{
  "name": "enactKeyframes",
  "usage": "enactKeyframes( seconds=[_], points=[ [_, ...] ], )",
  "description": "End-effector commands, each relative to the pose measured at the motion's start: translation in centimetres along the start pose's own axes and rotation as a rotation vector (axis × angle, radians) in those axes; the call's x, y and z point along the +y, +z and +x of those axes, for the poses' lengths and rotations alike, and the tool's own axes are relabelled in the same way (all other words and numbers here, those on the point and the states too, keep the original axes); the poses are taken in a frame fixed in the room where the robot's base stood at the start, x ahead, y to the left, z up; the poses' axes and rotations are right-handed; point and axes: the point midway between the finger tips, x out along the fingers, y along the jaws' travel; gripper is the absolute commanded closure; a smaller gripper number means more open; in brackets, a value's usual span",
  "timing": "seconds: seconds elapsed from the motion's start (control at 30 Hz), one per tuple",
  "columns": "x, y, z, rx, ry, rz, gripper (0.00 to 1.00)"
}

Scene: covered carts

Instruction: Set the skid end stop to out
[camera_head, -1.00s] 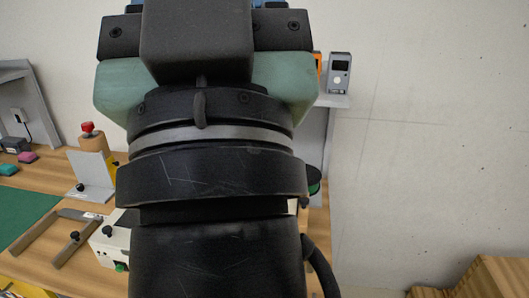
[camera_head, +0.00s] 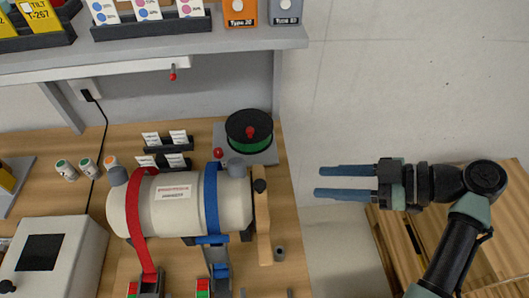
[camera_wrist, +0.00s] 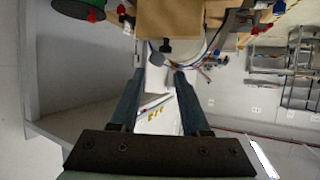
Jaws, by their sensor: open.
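The skid end stop (camera_head: 264,232) appears to be the upright wooden board with a black knob (camera_head: 260,186) at the right end of a strapped cream cylinder (camera_head: 182,215). In the wrist view a wooden block (camera_wrist: 170,17), probably the same board, is at the top with a dark knob below it. My gripper (camera_head: 316,181) is open and empty, to the right of the board and apart from it, fingers pointing left. Its two fingers (camera_wrist: 160,72) also show in the wrist view with nothing between them. I cannot tell the stop's setting.
A green spool (camera_head: 247,130) with a red knob stands behind the board. Red (camera_head: 133,205) and blue (camera_head: 212,195) straps cross the cylinder. A shelf (camera_head: 205,48) overhangs the bench. Wooden crates (camera_head: 480,215) are below my arm. The space between gripper and bench is clear.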

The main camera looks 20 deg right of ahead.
Motion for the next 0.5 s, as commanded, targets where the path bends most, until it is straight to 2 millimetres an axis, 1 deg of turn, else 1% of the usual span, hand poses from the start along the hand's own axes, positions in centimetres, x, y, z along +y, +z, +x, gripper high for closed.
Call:
enactKeyframes(
  seconds=[0.03,0.1,0.23,0.37,0.47,0.5],
  points=[
    [-0.4,0.4,-0.5,0.016,-0.013,-0.004,0.54],
    [-0.8,0.5,-0.6,0.029,-0.026,-0.012,0.54],
    [-0.8,0.4,0.3,0.030,-0.030,-0.016,0.54],
    [-0.9,0.4,1.9,0.029,-0.029,-0.015,0.54],
    [-1.0,0.0,3.8,0.028,-0.031,-0.012,0.54],
    [-1.0,0.0,4.7,0.027,-0.031,-0.011,0.54]
  ],
)
